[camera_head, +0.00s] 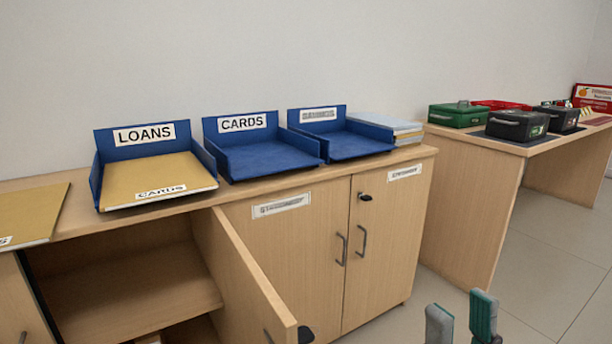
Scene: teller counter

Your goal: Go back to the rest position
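My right gripper (461,312) shows at the bottom edge, right of centre, in front of the cabinet and over the floor. Its two fingertips, one grey and one teal, stand apart with nothing between them, so it is open and empty. My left gripper is not in view. A tan folder labelled CARDS (160,180) lies in the blue tray labelled LOANS (100,167). The blue CARDS tray (262,158) and a third blue tray (345,145), with a label too blurred to read, look empty.
The wooden cabinet (310,240) has one door (245,285) swung open towards me, above the lower left. Another tan folder (30,215) lies at the counter's left end. Boxes, including a green one (458,114), stand on the right desk (465,200). Floor (540,285) is clear at right.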

